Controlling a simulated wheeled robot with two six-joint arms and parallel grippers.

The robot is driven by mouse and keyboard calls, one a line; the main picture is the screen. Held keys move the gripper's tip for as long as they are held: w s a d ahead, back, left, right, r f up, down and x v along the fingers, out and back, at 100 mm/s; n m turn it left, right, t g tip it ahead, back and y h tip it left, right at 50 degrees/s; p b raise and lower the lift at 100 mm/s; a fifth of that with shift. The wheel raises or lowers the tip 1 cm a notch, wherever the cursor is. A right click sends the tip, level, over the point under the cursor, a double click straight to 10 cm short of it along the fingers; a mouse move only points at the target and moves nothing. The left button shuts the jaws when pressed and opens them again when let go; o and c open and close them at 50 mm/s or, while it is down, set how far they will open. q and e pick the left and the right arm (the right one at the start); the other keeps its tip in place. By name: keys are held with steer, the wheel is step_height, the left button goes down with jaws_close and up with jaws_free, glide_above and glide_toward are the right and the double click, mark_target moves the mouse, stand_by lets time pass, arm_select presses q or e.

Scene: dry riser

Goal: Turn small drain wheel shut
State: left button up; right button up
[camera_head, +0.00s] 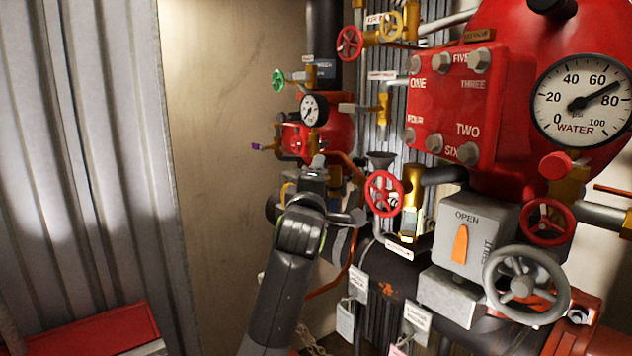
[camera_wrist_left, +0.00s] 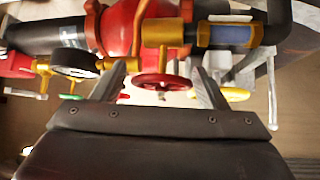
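My left gripper (camera_head: 316,168) reaches up to the small pipework at the centre of the head view, mostly covered by its own wrist. In the left wrist view its two fingers (camera_wrist_left: 160,88) are spread apart. A small red handwheel (camera_wrist_left: 160,81) on a brass valve (camera_wrist_left: 164,32) shows between and beyond the fingertips. I cannot tell whether the fingers touch it. The head view shows another red handwheel (camera_head: 384,193) right of the gripper. I cannot read which wheel is labelled as the drain. My right gripper is not in view.
A black gauge (camera_head: 314,109) and red body (camera_head: 325,132) stand just above the gripper. The red plate (camera_head: 450,105), lever box (camera_head: 465,235) and large grey wheel (camera_head: 525,285) lie right. Bare wall (camera_head: 220,150) lies left.

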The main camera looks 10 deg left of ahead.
arm_select(q)
steer(key=shift+w, duration=0.1)
steer(key=c, duration=0.7)
steer(key=shift+f+m+t+b, duration=0.2)
steer(key=shift+m+t+b, duration=0.1)
steer(key=shift+b, duration=0.45)
steer(key=shift+r+m+b, duration=0.1)
steer(key=shift+m+b, duration=0.2)
steer(key=shift+b, duration=0.15)
steer(key=shift+r, duration=0.15)
steer(key=o, duration=1)
steer(key=shift+w, duration=0.15)
steer(key=shift+f, duration=0.2)
